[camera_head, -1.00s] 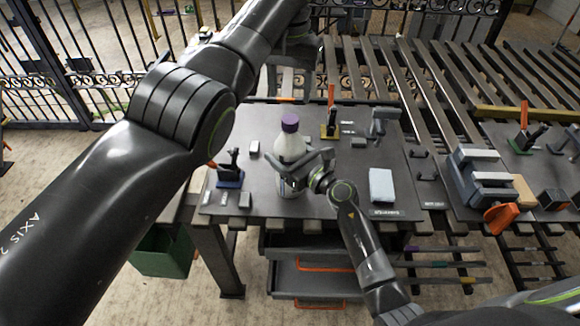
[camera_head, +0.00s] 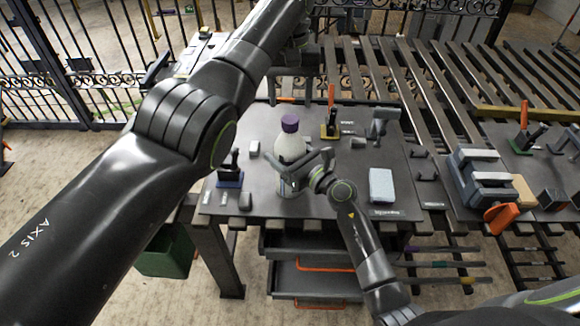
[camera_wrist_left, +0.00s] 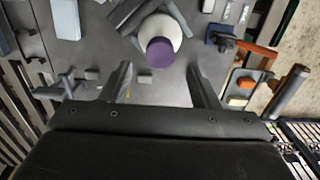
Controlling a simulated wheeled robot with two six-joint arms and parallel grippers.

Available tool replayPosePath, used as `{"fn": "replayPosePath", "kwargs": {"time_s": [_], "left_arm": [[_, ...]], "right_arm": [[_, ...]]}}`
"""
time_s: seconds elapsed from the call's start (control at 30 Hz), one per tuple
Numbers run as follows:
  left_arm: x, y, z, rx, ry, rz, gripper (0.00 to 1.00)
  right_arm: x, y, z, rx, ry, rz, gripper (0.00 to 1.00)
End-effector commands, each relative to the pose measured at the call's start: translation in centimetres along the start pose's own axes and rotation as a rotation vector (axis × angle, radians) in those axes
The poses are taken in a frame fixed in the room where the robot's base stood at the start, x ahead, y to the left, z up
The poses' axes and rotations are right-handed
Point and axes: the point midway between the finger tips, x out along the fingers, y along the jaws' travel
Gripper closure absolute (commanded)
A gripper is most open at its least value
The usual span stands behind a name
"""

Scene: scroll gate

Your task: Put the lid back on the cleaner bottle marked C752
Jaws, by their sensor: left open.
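A white bottle with a purple cap (camera_head: 290,123) stands upright on the dark work table. The cap sits on the bottle's top, and no marking on it is readable. In the left wrist view the purple cap (camera_wrist_left: 160,52) is seen from above, just beyond my fingers. My left gripper (camera_head: 290,95) is behind the bottle in the head view; in the left wrist view its fingers (camera_wrist_left: 160,78) are apart and empty. My right gripper (camera_head: 305,168) is at the bottle's body, partly covering it; whether it is closed on it I cannot tell.
A blue-based clamp (camera_head: 230,170) stands left of the bottle and a yellow-based one (camera_head: 329,128) behind it to the right. A pale block (camera_head: 381,185) lies at the right. Small grey blocks lie at the left front. A slatted conveyor (camera_head: 360,70) lies behind.

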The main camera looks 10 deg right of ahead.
Motion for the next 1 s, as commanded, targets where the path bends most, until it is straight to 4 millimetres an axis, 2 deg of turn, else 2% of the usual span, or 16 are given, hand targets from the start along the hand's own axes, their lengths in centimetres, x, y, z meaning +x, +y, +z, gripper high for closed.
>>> {"fn": "replayPosePath", "kwargs": {"time_s": [0.1, 0.3, 0.47, 0.73, 1.0], "left_arm": [[2.1, 0.0, 0.1, 0.0, -0.003, 0.001, 0.45], [4.6, 0.0, 0.1, 0.0, -0.002, 0.001, 0.45], [5.5, 0.0, 0.0, 0.001, 0.0, 0.0, 0.45], [5.5, 0.0, 0.0, 0.0, 0.0, 0.0, 0.45], [5.5, 0.0, 0.0, 0.0, 0.0, 0.0, 0.79]], "right_arm": [[0.0, 0.0, 0.0, 0.001, 0.001, 0.0, 0.93], [0.0, 0.0, 0.0, 0.001, 0.001, 0.0, 0.93], [0.0, 0.0, 0.0, 0.001, 0.001, 0.0, 0.93], [0.0, 0.0, 0.0, 0.001, 0.001, 0.0, 0.93], [0.0, 0.0, 0.0, 0.001, 0.001, 0.0, 0.93]]}}
